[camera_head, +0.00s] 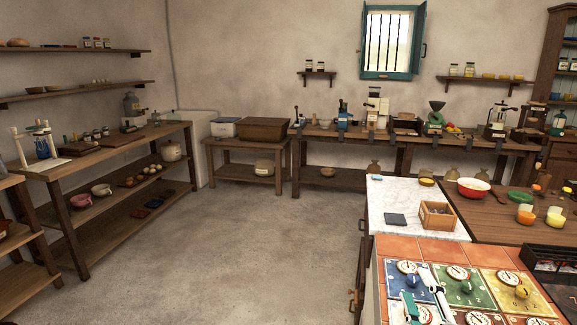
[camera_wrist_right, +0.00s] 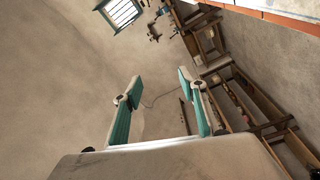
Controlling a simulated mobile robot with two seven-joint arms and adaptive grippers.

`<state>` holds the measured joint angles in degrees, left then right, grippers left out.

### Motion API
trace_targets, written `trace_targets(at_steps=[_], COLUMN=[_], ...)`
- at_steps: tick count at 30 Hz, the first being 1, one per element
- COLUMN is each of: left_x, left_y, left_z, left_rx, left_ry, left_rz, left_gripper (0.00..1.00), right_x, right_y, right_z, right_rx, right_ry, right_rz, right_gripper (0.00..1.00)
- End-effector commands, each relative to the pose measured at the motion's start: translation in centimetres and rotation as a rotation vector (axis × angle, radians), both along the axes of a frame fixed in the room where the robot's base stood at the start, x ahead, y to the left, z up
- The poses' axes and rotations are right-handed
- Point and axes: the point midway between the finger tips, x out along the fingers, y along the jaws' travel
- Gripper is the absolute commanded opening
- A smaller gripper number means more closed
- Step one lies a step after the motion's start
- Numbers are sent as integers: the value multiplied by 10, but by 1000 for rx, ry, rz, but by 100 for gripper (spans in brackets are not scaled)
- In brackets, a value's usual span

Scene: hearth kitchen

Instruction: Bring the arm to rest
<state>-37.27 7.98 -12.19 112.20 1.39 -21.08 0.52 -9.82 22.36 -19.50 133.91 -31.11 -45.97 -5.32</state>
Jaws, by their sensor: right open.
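My right gripper (camera_head: 423,295) shows at the bottom of the head view, in front of the tiled counter with its dial panels. In the right wrist view the right gripper (camera_wrist_right: 160,77) has its two teal-padded fingers spread wide apart, with nothing between them. Only wall shows in the gap. My left gripper is in neither view.
The tiled counter (camera_head: 394,245) carries several coloured dial panels close to my right gripper. Behind it, a marble slab (camera_head: 400,223) holds a wooden box (camera_head: 437,216) and a dark tile (camera_head: 396,219). Open floor (camera_head: 240,250) lies to the left, before a shelved bench (camera_head: 110,160).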

Motion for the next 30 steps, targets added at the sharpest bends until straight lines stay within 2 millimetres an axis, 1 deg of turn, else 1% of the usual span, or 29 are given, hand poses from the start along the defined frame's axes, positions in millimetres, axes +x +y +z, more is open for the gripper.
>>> trace_targets(at_steps=[1,2,3,6,9,12,15,24,25,30], left_x=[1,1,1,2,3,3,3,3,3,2], left_y=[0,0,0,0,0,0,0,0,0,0], left_z=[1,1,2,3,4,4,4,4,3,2], left_rx=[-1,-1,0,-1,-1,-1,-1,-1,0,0], left_ry=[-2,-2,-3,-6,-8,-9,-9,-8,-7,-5], left_rz=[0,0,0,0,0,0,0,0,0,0], left_gripper=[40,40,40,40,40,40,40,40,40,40], right_x=[-14,-23,-35,-66,-94,-118,-141,-203,-205,-192], right_y=[-18,-28,-40,-62,-75,-84,-90,-101,-99,-78], right_z=[-29,-46,-66,-108,-138,-160,-177,-216,-220,-240], right_rx=[56,83,116,174,210,234,251,288,295,361], right_ry=[97,152,223,371,482,571,648,843,852,834], right_rz=[-73,-114,-165,-265,-333,-385,-427,-527,-524,-456], right_gripper=[42,42,42,42,42,42,42,42,42,42])
